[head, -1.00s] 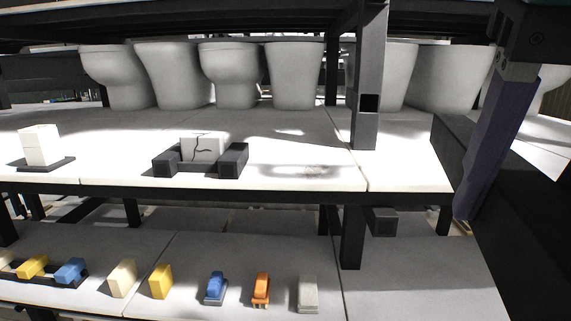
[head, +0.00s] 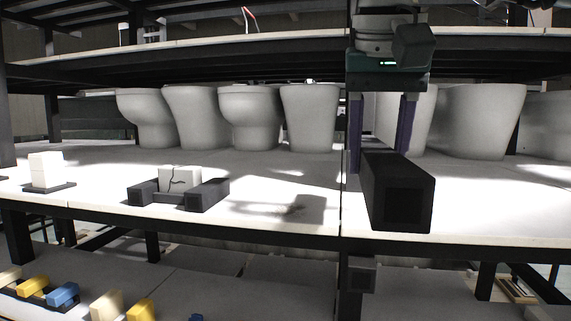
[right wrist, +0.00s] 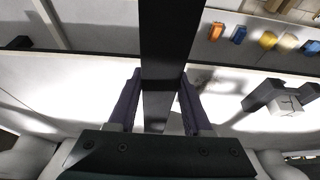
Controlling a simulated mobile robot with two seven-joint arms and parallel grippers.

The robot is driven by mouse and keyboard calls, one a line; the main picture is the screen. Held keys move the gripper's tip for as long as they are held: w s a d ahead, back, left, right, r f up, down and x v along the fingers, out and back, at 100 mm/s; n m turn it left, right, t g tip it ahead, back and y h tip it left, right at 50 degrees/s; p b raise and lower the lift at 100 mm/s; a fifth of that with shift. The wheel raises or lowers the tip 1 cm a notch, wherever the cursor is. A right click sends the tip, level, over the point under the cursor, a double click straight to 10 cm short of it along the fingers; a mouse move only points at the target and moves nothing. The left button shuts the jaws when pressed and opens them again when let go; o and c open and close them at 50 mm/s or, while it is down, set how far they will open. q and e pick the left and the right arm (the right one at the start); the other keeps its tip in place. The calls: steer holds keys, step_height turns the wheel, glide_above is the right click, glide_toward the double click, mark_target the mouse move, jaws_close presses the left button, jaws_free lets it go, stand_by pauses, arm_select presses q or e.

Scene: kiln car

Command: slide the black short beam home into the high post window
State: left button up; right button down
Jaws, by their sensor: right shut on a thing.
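The black short beam (head: 398,192) is held in front of the upper shelf's front edge, its square end towards the camera. My right gripper (head: 381,135) comes down from above, one purple finger on each side of the beam, shut on it. In the right wrist view the beam (right wrist: 172,40) runs between the fingers (right wrist: 158,103). The high post and its window cannot be made out in the head view, where my gripper and the beam cover that area. I cannot tell whether the beam touches the post. My left gripper is not in view.
White vessels (head: 249,118) stand in a row behind. A cracked white block (head: 180,179) between dark bars (head: 207,194) and a stacked white block (head: 46,169) sit left on the upper shelf (head: 100,207). Small coloured blocks (head: 63,293) lie below. A dark block (head: 361,275) hangs below the shelf.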

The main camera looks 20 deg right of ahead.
mark_target(371, 143)
steer(key=shift+w+d+r, duration=0.1)
steer(key=shift+w, duration=0.05)
steer(key=shift+w+d+r+p, duration=0.1)
steer(key=shift+w+p, duration=0.15)
steer(key=shift+p, duration=0.15)
steer(key=w+d+p, duration=0.1)
steer(key=w, duration=0.1)
steer(key=w+d+p, duration=0.1)
steer(key=p, duration=0.1)
steer(key=shift+w+d, duration=0.1)
steer(key=shift+w, duration=0.25)
steer(key=shift+w+d+p, duration=0.45)
steer(key=shift+w+p, duration=0.2)
steer(key=shift+p, duration=0.05)
steer(key=shift+w, duration=0.1)
steer(key=shift+p, duration=0.35)
